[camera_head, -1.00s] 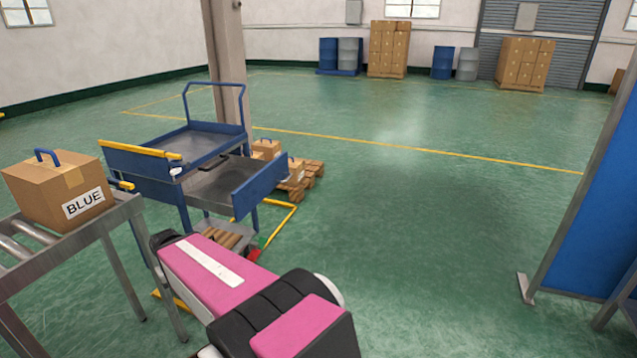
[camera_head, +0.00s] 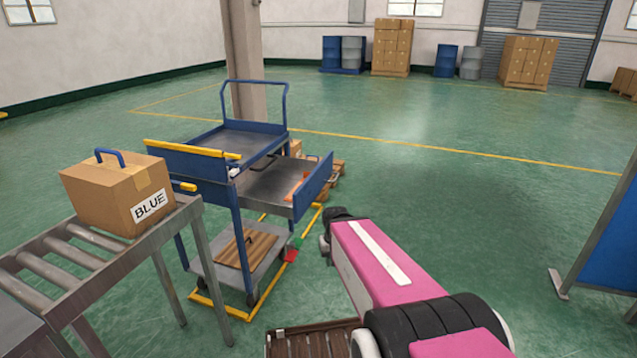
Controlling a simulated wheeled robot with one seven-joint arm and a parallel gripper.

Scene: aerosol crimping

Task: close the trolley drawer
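The blue trolley (camera_head: 232,128) stands left of centre, with a push handle at its back. Its drawer (camera_head: 266,192) is pulled out toward the right; the blue drawer front (camera_head: 313,187) stands clear of the trolley body. An orange item shows inside the drawer, partly hidden by the drawer front. My pink and black arm reaches up from the bottom right, its far end low and to the right of the drawer, apart from it. The fingers of my gripper cannot be made out.
A roller conveyor (camera_head: 110,262) at the left carries a cardboard box marked BLUE (camera_head: 125,196). A pillar (camera_head: 244,60) and a pallet with boxes stand behind the trolley. A blue panel (camera_head: 605,245) stands at the right. The floor between trolley and panel is open.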

